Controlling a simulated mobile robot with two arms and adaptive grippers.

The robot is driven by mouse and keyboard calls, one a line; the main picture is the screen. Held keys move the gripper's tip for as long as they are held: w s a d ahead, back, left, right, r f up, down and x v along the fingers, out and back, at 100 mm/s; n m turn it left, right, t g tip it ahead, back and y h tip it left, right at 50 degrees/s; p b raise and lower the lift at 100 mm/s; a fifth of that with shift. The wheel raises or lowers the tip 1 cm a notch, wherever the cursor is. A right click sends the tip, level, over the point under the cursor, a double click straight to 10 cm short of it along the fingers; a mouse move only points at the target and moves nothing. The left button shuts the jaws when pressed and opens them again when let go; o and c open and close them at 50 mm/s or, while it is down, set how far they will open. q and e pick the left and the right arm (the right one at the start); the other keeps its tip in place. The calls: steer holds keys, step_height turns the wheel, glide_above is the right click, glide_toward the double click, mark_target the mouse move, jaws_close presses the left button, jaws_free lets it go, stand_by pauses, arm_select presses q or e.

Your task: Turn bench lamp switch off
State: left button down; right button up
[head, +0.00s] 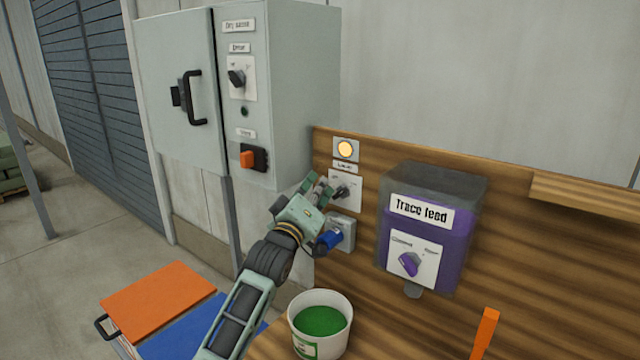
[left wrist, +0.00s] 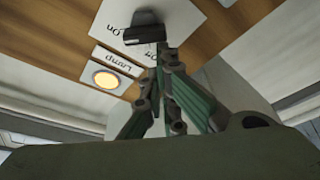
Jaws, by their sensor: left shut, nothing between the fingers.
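The bench lamp switch is a dark knob (head: 346,191) on a white plate (head: 355,203) on the wooden back panel. Above it a round lamp (head: 346,149) glows yellow-orange. In the left wrist view the knob (left wrist: 144,30) sits just beyond my fingertips, and the lit lamp (left wrist: 106,80) shows beside the "Lamp" label (left wrist: 118,60). My left gripper (head: 326,186) is shut and empty, with its fingertips at or very close to the knob; I cannot tell whether they touch. My right gripper is not in view.
Below the switch is a grey box with a blue knob (head: 331,239), close to my left wrist. A purple "Trace feed" hopper (head: 430,230) hangs to the right. A grey cabinet (head: 290,90) stands behind left. A bucket of green material (head: 320,322) stands below.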

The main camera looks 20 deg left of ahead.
arm_select(q)
steer(key=shift+f, duration=0.15)
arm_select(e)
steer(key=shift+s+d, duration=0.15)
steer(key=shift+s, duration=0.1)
arm_select(q)
steer(key=shift+a+n, duration=0.1)
steer(key=shift+n, duration=0.4)
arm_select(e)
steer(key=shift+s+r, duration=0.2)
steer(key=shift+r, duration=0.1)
arm_select(q)
steer(key=shift+w+f+n+y+p, duration=0.1)
steer(key=shift+f+n+y+p, duration=0.15)
steer(key=shift+n+y+p, duration=0.2)
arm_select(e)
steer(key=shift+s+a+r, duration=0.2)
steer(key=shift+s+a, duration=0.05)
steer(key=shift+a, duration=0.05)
